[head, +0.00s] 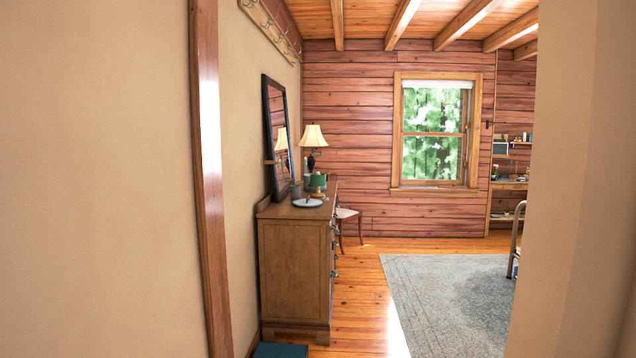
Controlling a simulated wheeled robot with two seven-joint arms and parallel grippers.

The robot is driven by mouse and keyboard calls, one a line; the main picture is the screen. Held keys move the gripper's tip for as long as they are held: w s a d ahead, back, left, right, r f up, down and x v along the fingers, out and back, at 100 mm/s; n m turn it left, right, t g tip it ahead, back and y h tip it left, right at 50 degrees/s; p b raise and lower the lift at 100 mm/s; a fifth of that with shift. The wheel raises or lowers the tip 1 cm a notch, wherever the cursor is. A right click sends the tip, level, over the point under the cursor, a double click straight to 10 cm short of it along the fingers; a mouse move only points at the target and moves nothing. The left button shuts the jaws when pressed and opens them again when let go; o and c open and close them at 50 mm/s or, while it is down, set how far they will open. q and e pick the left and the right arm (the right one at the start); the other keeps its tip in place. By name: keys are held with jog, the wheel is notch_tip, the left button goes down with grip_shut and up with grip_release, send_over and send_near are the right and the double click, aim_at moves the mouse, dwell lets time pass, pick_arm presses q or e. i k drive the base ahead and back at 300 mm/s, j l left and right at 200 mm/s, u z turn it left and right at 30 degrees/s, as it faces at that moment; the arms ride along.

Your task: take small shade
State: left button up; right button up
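A small cream lamp shade (314,136) sits on a dark lamp base (311,160) at the far end of the wooden dresser (292,269), against the left wall. The shade flares toward its bottom rim and stands upright. Its reflection shows in the dark-framed mirror leaning behind the dresser top. The lower part of the lamp is hidden behind items on the dresser. Neither of my grippers is in view.
A green container (318,181) and a white plate (307,202) stand on the dresser. A chair (347,214) is beyond it. Beige walls frame the opening on both sides. A blue-grey rug (445,295) lies right; bare wood floor runs between.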

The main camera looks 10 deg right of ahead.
aim_at(319, 180)
jog(key=i+j+z, duration=0.1)
jog(key=i+z, duration=0.3)
jog(key=i, duration=1.65)
jog(key=i+z, duration=0.25)
jog(key=i, duration=0.25)
jog(key=i+z, duration=0.2)
jog(key=i, duration=0.3)
jog(key=i+j+z, duration=0.25)
jog(key=i, duration=0.2)
jog(key=i+l+z, duration=0.15)
jog(key=i+z, duration=0.15)
jog(key=i, duration=0.5)
jog(key=i+z, duration=0.3)
jog(key=i, duration=0.45)
jog(key=i+u, duration=0.3)
jog(key=i, duration=0.15)
jog(key=i+l+u, duration=0.15)
jog(key=i+u, duration=0.2)
jog(key=i, duration=0.15)
jog(key=i+l+u, duration=0.1)
jog(key=i+u, duration=0.3)
jog(key=i+l+u, duration=0.2)
jog(key=i+u, duration=0.25)
jog(key=i+l+u, duration=0.2)
jog(key=u, duration=0.2)
jog(key=l, duration=0.1)
